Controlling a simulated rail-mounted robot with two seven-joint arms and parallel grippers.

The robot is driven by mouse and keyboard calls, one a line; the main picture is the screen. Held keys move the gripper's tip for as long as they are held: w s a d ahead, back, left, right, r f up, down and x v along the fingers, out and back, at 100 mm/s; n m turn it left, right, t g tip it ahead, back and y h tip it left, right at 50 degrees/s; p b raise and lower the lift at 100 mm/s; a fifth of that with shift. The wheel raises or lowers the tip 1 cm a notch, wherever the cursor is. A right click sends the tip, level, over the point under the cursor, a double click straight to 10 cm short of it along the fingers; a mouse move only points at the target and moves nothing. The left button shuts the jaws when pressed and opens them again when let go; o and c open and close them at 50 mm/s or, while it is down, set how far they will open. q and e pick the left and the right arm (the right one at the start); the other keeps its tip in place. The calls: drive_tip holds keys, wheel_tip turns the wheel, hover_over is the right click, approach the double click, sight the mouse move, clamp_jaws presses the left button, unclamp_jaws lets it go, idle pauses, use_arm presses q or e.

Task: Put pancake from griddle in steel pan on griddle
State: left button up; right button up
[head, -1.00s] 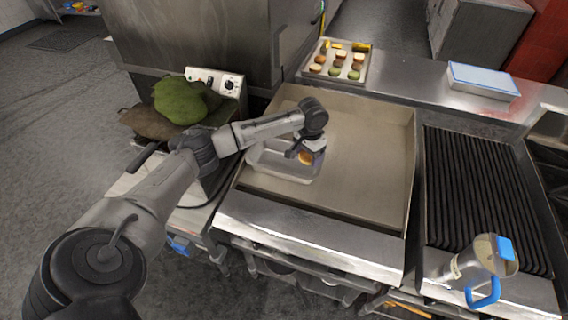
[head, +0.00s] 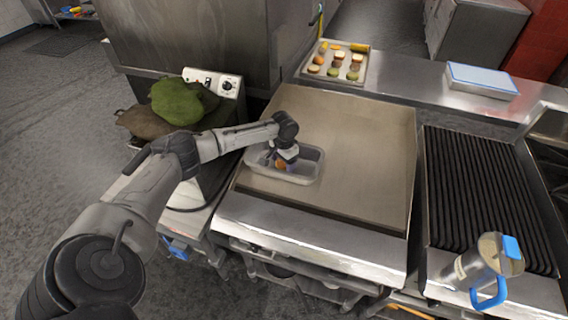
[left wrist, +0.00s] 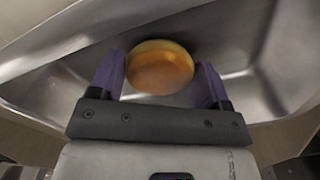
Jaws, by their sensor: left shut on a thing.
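The steel pan (head: 308,168) sits on the left part of the flat griddle (head: 360,150). My left gripper (head: 282,160) is inside the outline of the pan, pointing down. It is shut on the pancake (head: 281,164), a small golden-brown disc. In the left wrist view the pancake (left wrist: 160,68) is between the two purple fingers of my left gripper (left wrist: 160,80), with the steel walls of the pan (left wrist: 275,60) around it. I cannot tell whether the pancake touches the pan floor. My right gripper is not in view.
A ribbed grill (head: 485,195) is right of the griddle, with a blue-handled jug (head: 478,268) at its front. Green mitts (head: 178,102) lie at left. The griddle's middle and right are clear.

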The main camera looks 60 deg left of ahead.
use_arm(q)
drive_tip(key=shift+f, duration=0.3)
drive_tip(key=shift+f, duration=0.1)
drive_tip(key=o, duration=1)
drive_tip(key=shift+r+p, duration=1.05)
drive_tip(key=shift+r, duration=5.05)
